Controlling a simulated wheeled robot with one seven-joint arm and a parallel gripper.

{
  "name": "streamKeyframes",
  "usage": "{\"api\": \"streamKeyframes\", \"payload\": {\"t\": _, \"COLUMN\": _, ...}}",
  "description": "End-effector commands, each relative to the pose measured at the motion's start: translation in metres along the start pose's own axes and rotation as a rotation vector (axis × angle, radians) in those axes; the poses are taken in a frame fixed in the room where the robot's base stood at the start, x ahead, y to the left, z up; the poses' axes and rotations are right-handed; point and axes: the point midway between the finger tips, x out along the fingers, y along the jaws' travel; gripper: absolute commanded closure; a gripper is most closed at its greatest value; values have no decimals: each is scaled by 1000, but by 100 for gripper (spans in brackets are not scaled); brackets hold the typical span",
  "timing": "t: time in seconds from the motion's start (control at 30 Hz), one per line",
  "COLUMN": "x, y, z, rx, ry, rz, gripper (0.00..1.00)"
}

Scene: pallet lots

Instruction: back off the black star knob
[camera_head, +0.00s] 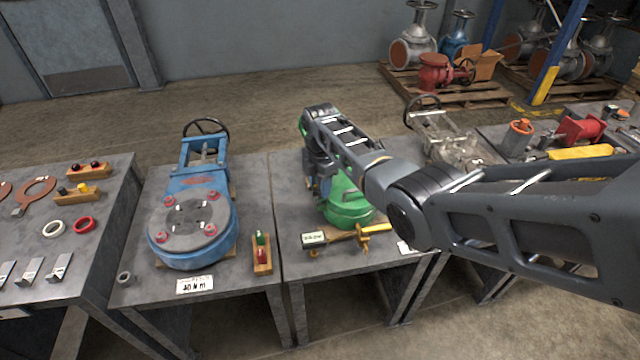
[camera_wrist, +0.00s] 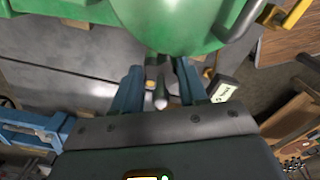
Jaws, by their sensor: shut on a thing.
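The green valve (camera_head: 347,204) stands on the middle table, partly hidden behind my arm. Its rounded green body also fills the top of the wrist view (camera_wrist: 185,22). My gripper (camera_wrist: 158,80) is at the edge of this body, its two blue fingers on either side of a small dark part with a grey pin (camera_wrist: 161,97). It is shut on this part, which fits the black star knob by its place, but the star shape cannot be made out. In the head view my arm hides the gripper and the knob.
A blue valve (camera_head: 195,205) with a handwheel is on the left. A wooden block with a green and a red piece (camera_head: 261,254) stands between. My arm comes in from the right.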

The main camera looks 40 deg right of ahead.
Motion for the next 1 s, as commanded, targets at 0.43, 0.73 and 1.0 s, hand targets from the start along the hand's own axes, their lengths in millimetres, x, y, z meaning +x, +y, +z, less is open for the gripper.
{"api": "streamKeyframes", "payload": {"t": 0.43, "x": -1, "y": 0, "z": 0, "rx": 0, "ry": 0, "rz": 1, "gripper": 47}}
{"api": "streamKeyframes", "payload": {"t": 0.73, "x": 0, "y": 0, "z": 0, "rx": 0, "ry": 0, "rz": 1, "gripper": 32}}
{"api": "streamKeyframes", "payload": {"t": 1.0, "x": -16, "y": 1, "z": 0, "rx": 0, "ry": -1, "rz": 4, "gripper": 32}}
